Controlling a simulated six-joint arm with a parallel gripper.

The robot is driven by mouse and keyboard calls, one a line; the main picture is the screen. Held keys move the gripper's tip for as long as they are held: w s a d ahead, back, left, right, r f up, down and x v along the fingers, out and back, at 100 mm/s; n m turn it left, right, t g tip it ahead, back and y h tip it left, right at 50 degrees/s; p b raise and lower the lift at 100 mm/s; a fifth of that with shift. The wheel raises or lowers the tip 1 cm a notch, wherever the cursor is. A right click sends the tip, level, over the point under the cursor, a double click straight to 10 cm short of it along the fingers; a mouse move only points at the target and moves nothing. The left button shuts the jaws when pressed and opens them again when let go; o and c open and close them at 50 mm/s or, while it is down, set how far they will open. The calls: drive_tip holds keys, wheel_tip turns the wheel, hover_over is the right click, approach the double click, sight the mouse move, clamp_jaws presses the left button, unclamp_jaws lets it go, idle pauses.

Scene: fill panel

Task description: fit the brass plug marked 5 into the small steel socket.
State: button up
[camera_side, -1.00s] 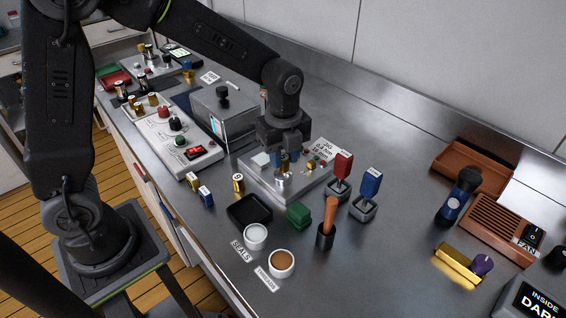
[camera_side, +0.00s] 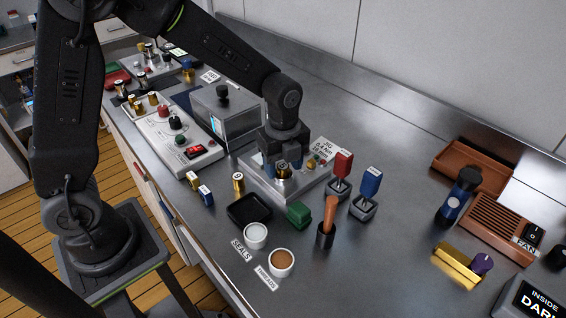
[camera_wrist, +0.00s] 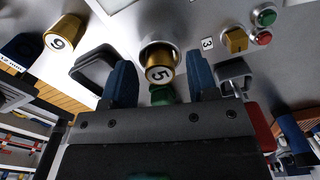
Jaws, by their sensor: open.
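The brass plug marked 5 (camera_wrist: 160,70) stands in the round steel socket (camera_wrist: 150,48), its marked end toward the wrist camera. How deep it sits I cannot tell. In the side view the brass plug (camera_side: 282,169) shows above the steel collar on the grey panel (camera_side: 258,187). My gripper (camera_wrist: 160,78) is open, with one blue finger on each side of the plug and visible gaps between. In the side view my gripper (camera_side: 279,158) is low over the panel and partly hides it.
Red-handled (camera_side: 342,165) and blue-handled (camera_side: 370,183) tools stand to the right. A grey box (camera_side: 225,115) stands behind left.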

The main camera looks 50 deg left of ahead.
sight(283, 166)
wheel_tip(283, 166, up, 12)
drive_tip(key=s+a+r+n+t, duration=0.1)
drive_tip(key=s+a+n+t, duration=0.1)
drive_tip(key=s+n, duration=0.6)
drive_tip(key=s+a+r+n+t, duration=0.2)
drive_tip(key=s+n+t, duration=0.1)
drive_tip(key=s+n, duration=0.6)
drive_tip(key=shift+a+r+n+t, duration=0.3)
drive_tip(key=shift+n, duration=1.7)
